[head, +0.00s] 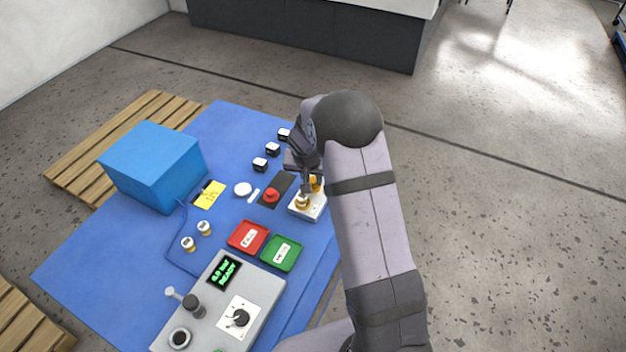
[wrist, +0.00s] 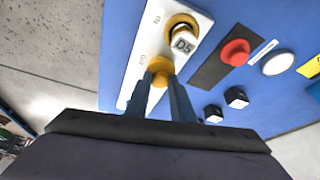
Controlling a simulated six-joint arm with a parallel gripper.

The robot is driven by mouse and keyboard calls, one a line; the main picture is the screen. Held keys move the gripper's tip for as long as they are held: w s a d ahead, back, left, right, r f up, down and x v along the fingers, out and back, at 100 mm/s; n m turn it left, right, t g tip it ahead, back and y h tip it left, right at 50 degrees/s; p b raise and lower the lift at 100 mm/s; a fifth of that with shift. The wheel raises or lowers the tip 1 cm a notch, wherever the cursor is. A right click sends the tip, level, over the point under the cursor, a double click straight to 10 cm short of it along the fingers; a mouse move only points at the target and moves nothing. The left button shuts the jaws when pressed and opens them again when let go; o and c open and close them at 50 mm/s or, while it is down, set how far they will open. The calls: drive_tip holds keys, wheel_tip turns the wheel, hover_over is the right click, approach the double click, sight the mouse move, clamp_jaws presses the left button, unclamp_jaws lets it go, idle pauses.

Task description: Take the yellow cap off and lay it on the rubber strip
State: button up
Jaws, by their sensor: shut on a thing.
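The yellow cap (wrist: 160,67) is between the fingertips of my gripper (wrist: 159,78), beside the OUT label on the white valve plate (wrist: 145,40). I cannot tell whether it is still seated on its port or just clear of it. In the head view, my gripper (head: 307,186) is over the plate (head: 313,211) and partly hides the cap. A brass fitting tagged D5 (wrist: 183,44) stands at the IN end. The black rubber strip (wrist: 208,72) lies right beside the plate in the wrist view, with a red cap (wrist: 235,52) on it.
A white round piece (head: 243,189) and several small black-and-white blocks (head: 260,164) sit near the strip. Red (head: 233,237) and green (head: 271,253) trays lie in front. A blue box (head: 150,165) and grey control panel (head: 258,309) stand on the blue mat (head: 100,260).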

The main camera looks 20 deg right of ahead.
sight(313, 181)
wheel_tip(313, 181, up, 10)
drive_tip(key=b, duration=0.3)
drive_tip(key=w+a+f+b, duration=0.2)
drive_tip(key=a+f+b, duration=0.15)
drive_tip(key=f, duration=0.35)
drive_tip(key=w+a+r+n+y, duration=0.1)
drive_tip(key=w+a+r+n, duration=0.2)
drive_tip(key=w+a+n, duration=0.1)
drive_tip(key=shift+w+r+t+y, duration=0.2)
drive_tip(key=shift+w+t+y, duration=0.15)
drive_tip(key=shift+w, duration=0.45)
drive_tip(key=shift+n, duration=0.3)
drive_tip(key=shift+f+p, duration=1.55)
drive_tip(key=shift+f, duration=3.5)
